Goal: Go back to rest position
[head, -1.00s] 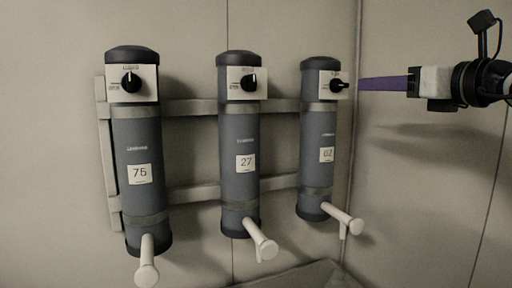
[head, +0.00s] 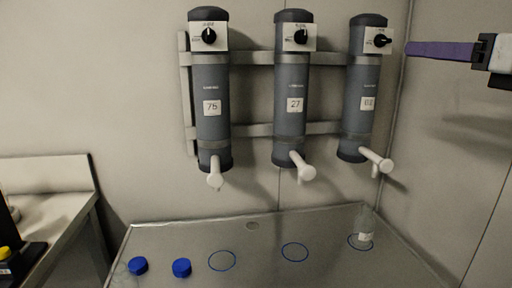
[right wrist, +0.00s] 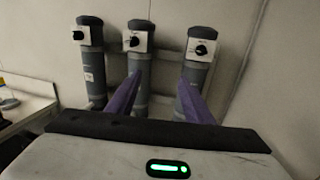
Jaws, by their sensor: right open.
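My right gripper (head: 408,48) is at the upper right of the head view, its purple fingers pointing left at the knob of the right dispenser (head: 362,90). A small gap separates the fingertips from that knob. In the right wrist view my right gripper (right wrist: 160,82) shows two purple fingers spread apart with nothing held between them. The middle dispenser (head: 291,85) is labelled 27 and the left dispenser (head: 212,85) is labelled 75. Each has a black knob on a white plate and a white spout. My left gripper is not in view.
A clear bottle (head: 365,228) stands in a blue ring below the right dispenser. Two blue caps (head: 181,267) lie on the metal worktop (head: 255,256), beside two empty rings. A side table (head: 45,212) stands at the left. Walls rise behind and at the right.

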